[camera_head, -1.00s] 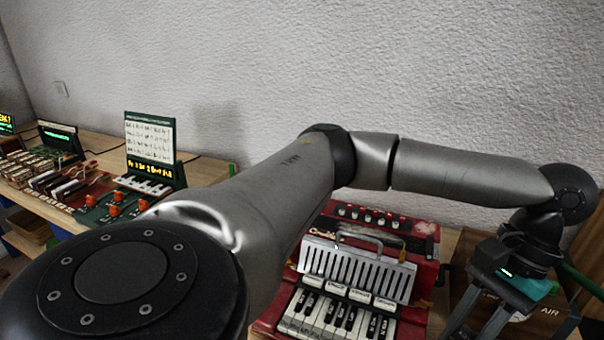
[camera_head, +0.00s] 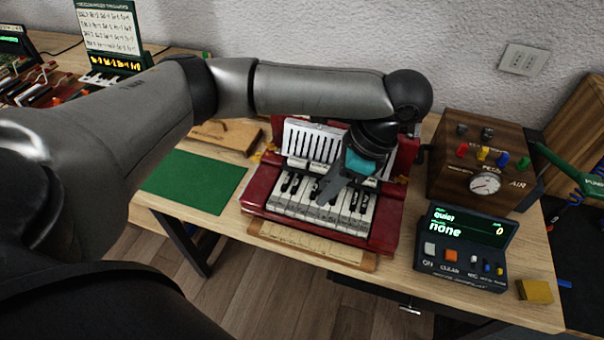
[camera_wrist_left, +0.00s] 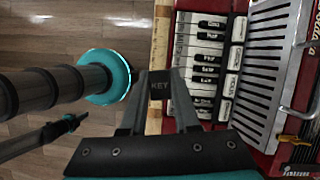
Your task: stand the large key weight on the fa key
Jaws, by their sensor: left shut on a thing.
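The red accordion-like piano action (camera_head: 262,190) lies on the bench with its white and black keys (camera_head: 292,203) facing me. My left gripper (camera_head: 326,192) is over the right half of the keys and points down and to the left. In the left wrist view my left gripper (camera_wrist_left: 160,76) is shut on a dark block marked KEY, the key weight (camera_wrist_left: 160,88). The fingers hide the weight in the head view. The lettering on the keys is too small to tell which is the fa key. My right gripper does not show.
A wooden strip (camera_head: 310,244) lies along the front of the keyboard. A green mat (camera_head: 193,181) is to its left. A wooden box with a gauge (camera_head: 470,165) and a display console (camera_head: 462,250) stand at the right, near a yellow block (camera_head: 535,291).

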